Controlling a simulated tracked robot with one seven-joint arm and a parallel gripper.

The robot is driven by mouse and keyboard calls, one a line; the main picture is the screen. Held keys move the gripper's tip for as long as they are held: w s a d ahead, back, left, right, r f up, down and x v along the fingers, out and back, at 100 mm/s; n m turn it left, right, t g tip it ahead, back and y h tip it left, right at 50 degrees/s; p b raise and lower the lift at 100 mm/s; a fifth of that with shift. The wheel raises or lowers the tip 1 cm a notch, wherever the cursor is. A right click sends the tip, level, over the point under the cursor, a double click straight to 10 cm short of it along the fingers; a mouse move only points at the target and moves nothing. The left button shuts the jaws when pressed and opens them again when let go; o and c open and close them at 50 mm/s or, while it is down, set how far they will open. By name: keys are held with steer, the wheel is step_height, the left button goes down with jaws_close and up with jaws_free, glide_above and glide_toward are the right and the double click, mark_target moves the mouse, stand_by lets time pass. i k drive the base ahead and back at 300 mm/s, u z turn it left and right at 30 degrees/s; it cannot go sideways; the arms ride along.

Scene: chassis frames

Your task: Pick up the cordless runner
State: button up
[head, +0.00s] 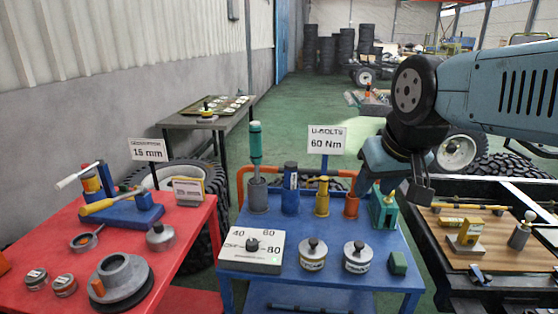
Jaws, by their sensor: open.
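My gripper (397,188) hangs open above the right back part of the blue table (330,228). I cannot tell for certain which thing is the cordless runner. A green block-like thing (384,210) stands just below my gripper, partly hidden by it. A row of holders runs to its left. A tall tool with a teal handle (255,143) stands upright in a grey cup (258,195). Beside it are a blue cylinder (290,188), a yellow tool with a crosswise top (322,197) and an orange cup (352,205).
A 40/60/80 dial box (252,262), two knobbed weights (313,254) (357,257) and a green block (398,262) sit in front. The red bench (190,235) is left, and a dark frame with a wooden board (480,255) is right. A "60 Nm" sign (327,140) stands behind.

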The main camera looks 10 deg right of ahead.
mark_target(256, 145)
steer(key=u, duration=0.55)
steer(key=i, duration=0.15)
steer(key=z, duration=2.65)
steer(key=k, duration=1.15)
steer(key=u, duration=2.3)
steer(key=k, duration=0.1)
steer(key=z, duration=0.75)
steer(key=i, duration=1)
steer(key=u, duration=0.05)
